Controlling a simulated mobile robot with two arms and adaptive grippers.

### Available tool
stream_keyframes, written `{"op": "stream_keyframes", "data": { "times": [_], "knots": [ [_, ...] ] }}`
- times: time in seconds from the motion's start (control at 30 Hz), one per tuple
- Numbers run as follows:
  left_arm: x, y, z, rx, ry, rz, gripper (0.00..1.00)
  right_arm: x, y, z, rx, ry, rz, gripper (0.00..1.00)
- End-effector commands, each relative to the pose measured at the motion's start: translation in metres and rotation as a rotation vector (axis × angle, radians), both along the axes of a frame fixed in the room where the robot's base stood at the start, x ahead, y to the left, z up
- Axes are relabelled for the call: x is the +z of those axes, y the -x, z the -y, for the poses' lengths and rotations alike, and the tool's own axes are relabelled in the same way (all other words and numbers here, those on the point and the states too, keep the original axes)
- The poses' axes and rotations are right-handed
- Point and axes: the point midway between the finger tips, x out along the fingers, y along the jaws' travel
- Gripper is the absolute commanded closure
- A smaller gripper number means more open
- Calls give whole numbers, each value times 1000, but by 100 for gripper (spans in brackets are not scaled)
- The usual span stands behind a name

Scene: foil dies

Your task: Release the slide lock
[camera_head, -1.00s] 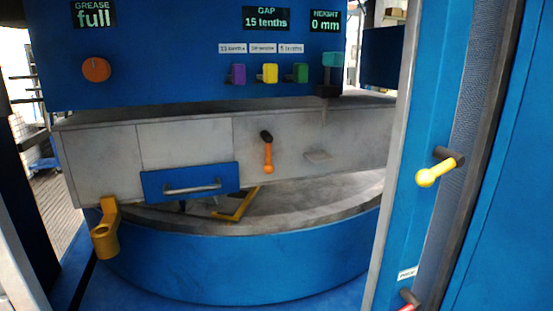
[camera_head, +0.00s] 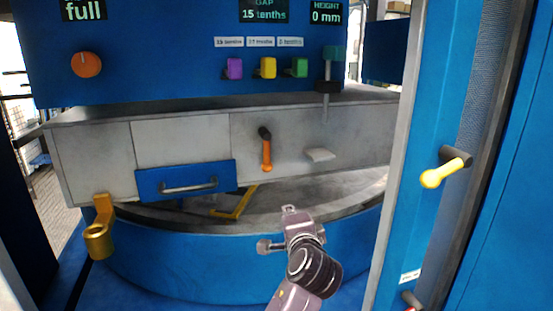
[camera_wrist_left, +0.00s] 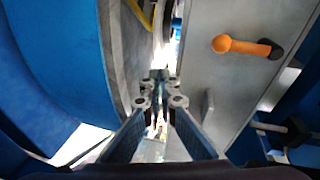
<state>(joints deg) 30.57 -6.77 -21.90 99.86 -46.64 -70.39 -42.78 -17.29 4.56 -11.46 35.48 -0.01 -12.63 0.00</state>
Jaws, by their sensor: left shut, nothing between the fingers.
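An orange lever (camera_head: 266,153) hangs down from a dark pivot on the front of the grey slide block (camera_head: 350,132). In the left wrist view the orange lever (camera_wrist_left: 240,46) lies to the upper right, apart from the fingers. I cannot tell for certain from any label that this lever is the slide lock. My left gripper (camera_head: 289,209) is shut and empty, below and a little right of the lever in the head view, in front of the round blue base. Its fingertips also show in the left wrist view (camera_wrist_left: 160,76). My right gripper is out of view.
A blue drawer front (camera_head: 187,181) with a handle sits left of the lever. A small pale ledge (camera_head: 320,155) juts out right of it. A yellow lever (camera_head: 444,172) is on the right post. A gold cup bracket (camera_head: 99,238) stands lower left.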

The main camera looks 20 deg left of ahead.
Motion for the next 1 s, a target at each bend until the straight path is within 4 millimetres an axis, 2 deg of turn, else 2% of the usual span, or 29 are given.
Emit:
{"op": "stream_keyframes", "data": {
  "times": [0.03, 0.1, 0.2, 0.3, 0.4, 0.77, 0.87, 1.0],
  "knots": [
    [28, -7, 5, 0, -49, 34, 100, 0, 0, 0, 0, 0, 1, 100],
    [58, -11, 9, 4, -109, 68, 100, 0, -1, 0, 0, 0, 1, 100],
    [88, -15, 13, 10, -171, 102, 100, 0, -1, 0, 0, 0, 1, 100],
    [105, -16, 16, 16, -208, 119, 100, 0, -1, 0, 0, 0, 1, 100],
    [111, -16, 17, 19, -221, 126, 100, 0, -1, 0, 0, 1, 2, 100],
    [111, -18, 15, 19, -221, 126, 100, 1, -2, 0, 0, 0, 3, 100],
    [112, -25, 11, 20, -221, 124, 100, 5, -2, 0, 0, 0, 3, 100],
    [114, -45, 2, 20, -222, 124, 100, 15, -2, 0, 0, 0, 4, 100]
  ]
}}
